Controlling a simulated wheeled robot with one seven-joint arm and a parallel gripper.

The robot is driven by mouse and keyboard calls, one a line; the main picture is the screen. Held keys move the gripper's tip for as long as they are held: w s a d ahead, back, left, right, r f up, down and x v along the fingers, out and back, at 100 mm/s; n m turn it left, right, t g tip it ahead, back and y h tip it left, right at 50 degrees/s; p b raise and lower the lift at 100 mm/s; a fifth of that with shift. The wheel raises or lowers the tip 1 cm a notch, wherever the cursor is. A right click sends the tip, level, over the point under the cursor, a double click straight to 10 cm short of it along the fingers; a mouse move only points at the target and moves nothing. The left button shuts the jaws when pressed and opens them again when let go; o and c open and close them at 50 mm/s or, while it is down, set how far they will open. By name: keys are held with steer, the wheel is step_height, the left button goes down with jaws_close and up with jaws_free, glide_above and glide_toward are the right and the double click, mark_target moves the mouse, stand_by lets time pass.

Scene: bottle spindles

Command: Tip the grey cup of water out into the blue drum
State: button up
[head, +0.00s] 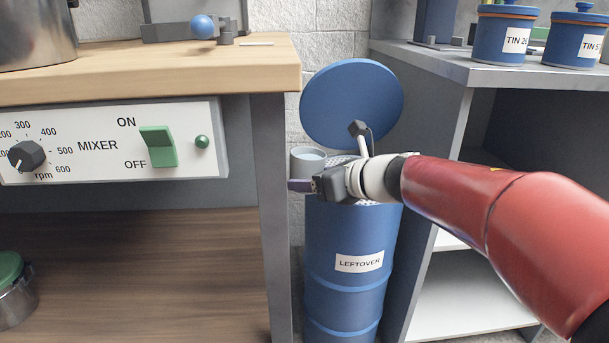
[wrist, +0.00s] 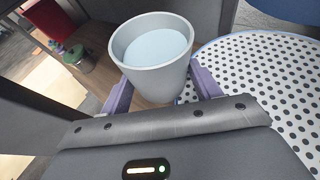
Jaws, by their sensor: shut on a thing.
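The grey cup (wrist: 152,72) holds pale water (wrist: 158,48) and looks close to upright. My gripper (wrist: 163,92) is shut on it, with a purple finger on each side. In the head view the cup (head: 307,161) shows at the left rim of the blue drum (head: 345,235), partly hidden by my gripper (head: 305,184). The drum is labelled LEFTOVER, and its round blue lid (head: 352,103) stands raised behind. A white perforated plate (wrist: 268,85) covers the drum's top, to the right of the cup in the wrist view.
A wooden bench (head: 150,70) with a mixer panel (head: 110,145) stands close on the left. A grey shelf unit (head: 480,72) with blue tins (head: 500,38) stands on the right. A pot with a green lid (head: 12,290) sits low at left.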

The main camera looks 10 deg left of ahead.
steer(key=shift+m+y, duration=0.5)
steer(key=shift+m, duration=0.1)
steer(key=shift+w+d+r, duration=0.2)
steer(key=shift+w+d, duration=1.25)
steer(key=shift+d, duration=0.1)
steer(key=shift+w+d+m+g, duration=0.1)
steer(key=shift+d+m+g, duration=0.05)
steer(key=shift+m+g, duration=0.15)
